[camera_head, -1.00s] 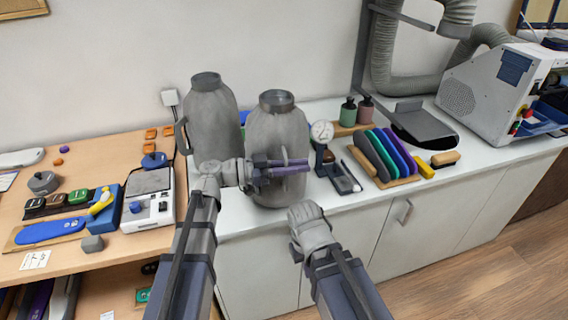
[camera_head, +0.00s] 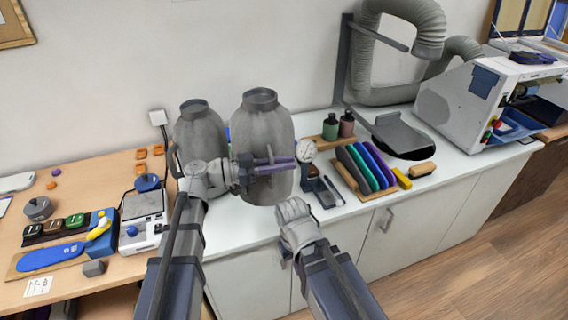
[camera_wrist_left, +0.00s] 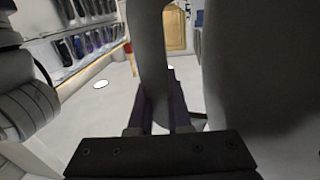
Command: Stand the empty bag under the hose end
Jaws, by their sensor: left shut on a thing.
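A grey bag (camera_head: 262,130) with a dark ring neck is upright in front of me at the white counter. My left gripper (camera_head: 272,166), with purple fingers, is shut across its near side. In the left wrist view a grey strap-like handle (camera_wrist_left: 152,60) runs between the fingers, beside the bag's wall (camera_wrist_left: 260,70). I cannot tell whether the bag's base is clear of the counter. A second grey bag (camera_head: 200,132) stands behind to the left.
Between the bag and the plate stand a dial gauge (camera_head: 306,151), a rack of coloured insoles (camera_head: 368,166), and green and pink bottles (camera_head: 331,126). A white machine (camera_head: 465,108) is at right. The wooden table (camera_head: 110,265) at left is crowded.

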